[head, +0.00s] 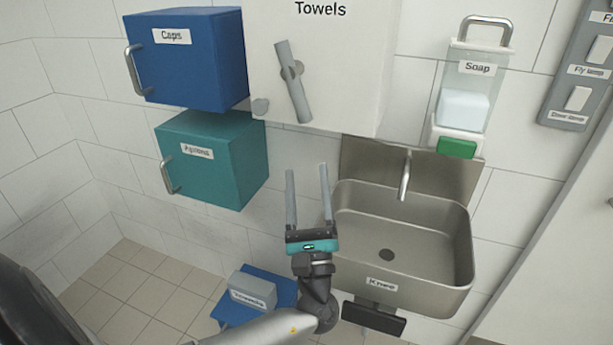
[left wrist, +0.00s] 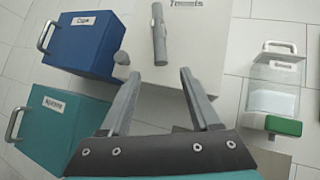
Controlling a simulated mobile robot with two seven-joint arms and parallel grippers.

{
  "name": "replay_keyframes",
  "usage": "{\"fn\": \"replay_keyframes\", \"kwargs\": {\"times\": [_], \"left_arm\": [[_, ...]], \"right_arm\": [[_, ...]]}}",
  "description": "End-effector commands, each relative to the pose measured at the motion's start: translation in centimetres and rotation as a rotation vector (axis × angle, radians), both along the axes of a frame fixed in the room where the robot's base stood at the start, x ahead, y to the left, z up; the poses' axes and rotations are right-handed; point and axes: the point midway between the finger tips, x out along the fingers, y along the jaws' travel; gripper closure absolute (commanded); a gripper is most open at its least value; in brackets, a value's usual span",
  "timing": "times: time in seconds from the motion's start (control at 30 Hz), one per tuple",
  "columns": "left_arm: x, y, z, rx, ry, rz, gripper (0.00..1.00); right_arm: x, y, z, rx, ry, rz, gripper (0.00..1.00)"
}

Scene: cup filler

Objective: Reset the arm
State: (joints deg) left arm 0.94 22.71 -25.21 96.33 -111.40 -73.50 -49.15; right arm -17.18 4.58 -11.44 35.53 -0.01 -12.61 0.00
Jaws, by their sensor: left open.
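My left gripper (head: 308,192) is open and empty, with its two grey fingers pointing up in front of the wall, just left of the sink in the head view. In the left wrist view its fingers (left wrist: 157,95) are spread with nothing between them. My left arm comes in from the bottom left of the head view. My right gripper is not in either view.
A steel sink (head: 455,235) stands right of the gripper. The Caps box (head: 195,65), teal box (head: 225,165), Towels dispenser (head: 350,60) and Soap dispenser (head: 472,75) hang on the wall. A grey box (head: 252,290) rests on a blue stand (head: 232,312) below.

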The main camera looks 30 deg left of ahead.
Motion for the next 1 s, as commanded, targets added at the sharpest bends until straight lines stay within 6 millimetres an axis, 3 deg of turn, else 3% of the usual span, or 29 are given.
{"fn": "replay_keyframes", "kwargs": {"times": [0.37, 0.53, 0.67, 0.8, 1.0], "left_arm": [[0.0, 0.1, -0.1, -0.008, 0.001, -0.001, 0.37], [-0.9, 1.7, -1.9, -0.198, 0.002, -0.012, 0.37], [-2.7, 3.7, -5.4, -0.519, -0.007, -0.016, 0.37], [-5.2, 4.7, -10.2, -0.902, -0.035, 0.005, 0.37], [-9.3, 3.3, -16.7, -1.423, -0.095, 0.083, 0.37]], "right_arm": [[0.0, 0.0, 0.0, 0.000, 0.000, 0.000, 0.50], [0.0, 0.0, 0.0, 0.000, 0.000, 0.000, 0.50], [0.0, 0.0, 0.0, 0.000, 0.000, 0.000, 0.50], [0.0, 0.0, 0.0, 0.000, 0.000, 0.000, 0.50], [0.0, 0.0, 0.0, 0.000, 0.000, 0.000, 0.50]]}}
